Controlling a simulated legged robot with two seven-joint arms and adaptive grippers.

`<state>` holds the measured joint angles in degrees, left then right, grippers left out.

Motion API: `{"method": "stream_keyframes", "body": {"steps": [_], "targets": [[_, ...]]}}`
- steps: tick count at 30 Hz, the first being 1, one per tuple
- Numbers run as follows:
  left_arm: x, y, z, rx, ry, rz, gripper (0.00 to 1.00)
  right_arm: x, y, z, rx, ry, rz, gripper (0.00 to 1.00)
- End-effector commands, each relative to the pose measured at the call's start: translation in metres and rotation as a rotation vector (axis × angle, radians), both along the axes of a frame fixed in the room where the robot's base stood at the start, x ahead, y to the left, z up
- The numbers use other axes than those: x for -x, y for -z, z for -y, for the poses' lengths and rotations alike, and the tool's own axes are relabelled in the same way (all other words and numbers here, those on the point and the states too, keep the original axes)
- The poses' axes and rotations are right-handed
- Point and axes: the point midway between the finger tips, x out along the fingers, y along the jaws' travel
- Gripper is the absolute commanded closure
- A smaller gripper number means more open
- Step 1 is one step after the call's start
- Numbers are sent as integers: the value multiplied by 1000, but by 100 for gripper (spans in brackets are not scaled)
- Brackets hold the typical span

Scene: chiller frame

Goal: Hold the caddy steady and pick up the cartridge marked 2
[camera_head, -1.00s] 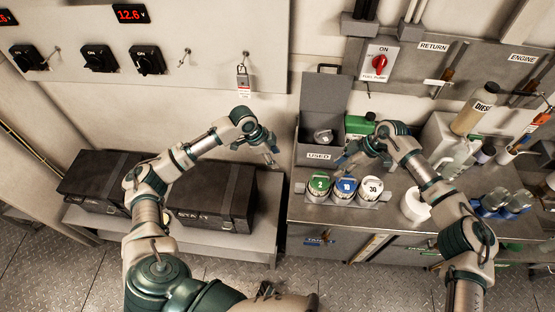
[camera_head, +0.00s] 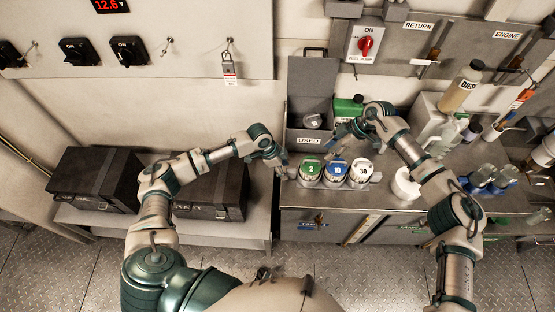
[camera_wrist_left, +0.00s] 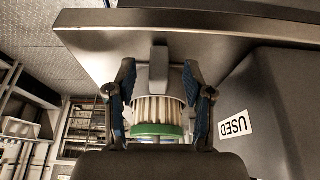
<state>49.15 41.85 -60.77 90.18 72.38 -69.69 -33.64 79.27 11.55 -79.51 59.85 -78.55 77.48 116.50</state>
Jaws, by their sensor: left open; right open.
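The caddy (camera_head: 322,184) stands on the metal counter and holds three cartridges in a row. The cartridge marked 2 (camera_head: 310,169) has a green top and sits at the left; beside it are the blue-topped cartridge marked 10 (camera_head: 335,171) and the white-topped one marked 30 (camera_head: 361,171). My left gripper (camera_head: 281,167) is open at the caddy's left end. In the left wrist view, its fingers (camera_wrist_left: 160,72) stand either side of the caddy's grey end tab (camera_wrist_left: 159,70), with a green-rimmed pleated cartridge (camera_wrist_left: 158,115) behind. My right gripper (camera_head: 343,136) is open above and behind the cartridges.
A grey bin labelled USED (camera_head: 312,85) stands open behind the caddy; it is at the right in the left wrist view (camera_wrist_left: 268,110). A white roll (camera_head: 405,186) and blue-based bottles (camera_head: 487,181) are at the right. Black cases (camera_head: 95,180) lie on a left bench.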

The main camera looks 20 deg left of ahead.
Motion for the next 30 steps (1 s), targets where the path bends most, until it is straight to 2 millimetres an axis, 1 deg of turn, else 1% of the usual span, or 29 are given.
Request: {"method": "stream_keyframes", "body": {"steps": [1, 3, 6, 9, 16, 17, 18, 20, 21, 23, 30], "targets": [[-1, 7, 3, 1, -1, 0, 48, 0, 0, 0, 0, 0, 0, 58], [-2, 15, 6, 0, -1, -1, 48, 0, 0, 0, 0, 0, 0, 58], [-3, 22, 8, 1, 0, -1, 48, 0, 0, 0, 1, 0, 0, 58], [-3, 25, 9, 0, 0, 0, 48, 0, 0, -1, 1, 0, 0, 58], [-3, 26, 9, 1, 0, 0, 48, 0, 0, -1, 1, 0, 0, 58], [-3, 26, 9, 1, 0, 0, 50, 0, 0, -1, 1, 0, 0, 58], [-3, 26, 9, 1, 0, 0, 60, 0, 0, -1, 1, 0, 0, 58], [-3, 26, 9, 1, 0, 0, 75, 0, 0, -1, 1, 0, 0, 58], [-3, 26, 9, 1, 0, 0, 85, 0, 0, -1, 1, 0, 0, 58], [-3, 26, 9, 1, 0, 0, 100, 0, 0, -1, 1, 0, 0, 58], [-3, 26, 9, 1, 0, 0, 100, 0, 0, -1, 1, 0, 0, 58]]}}
